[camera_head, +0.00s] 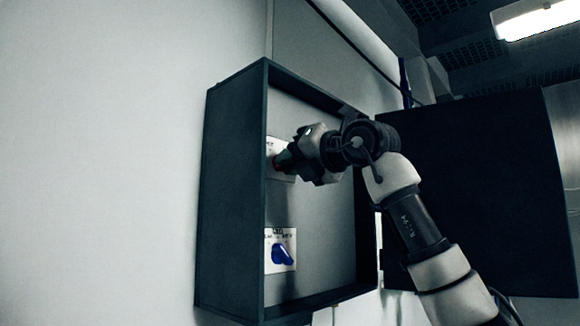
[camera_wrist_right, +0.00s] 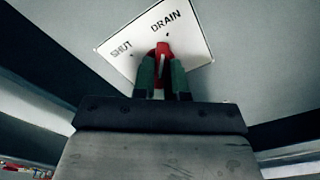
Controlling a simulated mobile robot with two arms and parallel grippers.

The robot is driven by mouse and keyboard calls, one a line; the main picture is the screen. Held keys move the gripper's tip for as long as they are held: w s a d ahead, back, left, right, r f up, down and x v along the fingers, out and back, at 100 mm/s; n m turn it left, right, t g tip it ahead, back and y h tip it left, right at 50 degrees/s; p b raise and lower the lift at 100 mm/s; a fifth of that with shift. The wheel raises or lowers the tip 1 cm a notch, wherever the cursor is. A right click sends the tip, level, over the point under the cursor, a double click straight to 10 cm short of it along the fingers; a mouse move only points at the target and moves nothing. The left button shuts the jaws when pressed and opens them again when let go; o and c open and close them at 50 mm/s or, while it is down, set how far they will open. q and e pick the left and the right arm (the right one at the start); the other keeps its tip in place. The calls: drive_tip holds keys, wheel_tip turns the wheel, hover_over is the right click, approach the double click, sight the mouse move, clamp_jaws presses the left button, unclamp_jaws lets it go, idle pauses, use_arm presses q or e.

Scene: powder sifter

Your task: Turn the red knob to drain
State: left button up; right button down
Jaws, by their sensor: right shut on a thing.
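The red knob (camera_wrist_right: 162,50) sits on a white label plate (camera_wrist_right: 188,38) marked SHUT and DRAIN in the right wrist view. The knob's white line points roughly up the picture, between the two words and nearer DRAIN. My right gripper (camera_wrist_right: 163,78) is shut on the knob, with one green finger on each side of it. In the head view my right gripper (camera_head: 284,160) reaches into the dark open box (camera_head: 232,190) at the upper plate, and hides most of the knob. My left gripper is not in view.
A blue knob (camera_head: 282,254) on a white plate is lower in the same box. The box's dark side walls and bottom edge surround my right gripper. A dark open door panel (camera_head: 480,190) stands to the right, behind my right arm.

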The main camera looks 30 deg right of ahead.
drive_tip(key=shift+r+m, duration=0.1)
drive_tip(key=shift+m, duration=0.6)
drive_tip(key=c, duration=1.2)
unclamp_jaws()
drive_tip(key=shift+d, duration=0.1)
drive_tip(key=shift+o, duration=0.2)
drive_tip(key=shift+s+b, duration=0.1)
drive_tip(key=shift+b, duration=0.2)
drive_tip(key=b+v, duration=0.4)
drive_tip(key=v, duration=0.6)
drive_tip(key=shift+s, duration=0.3)
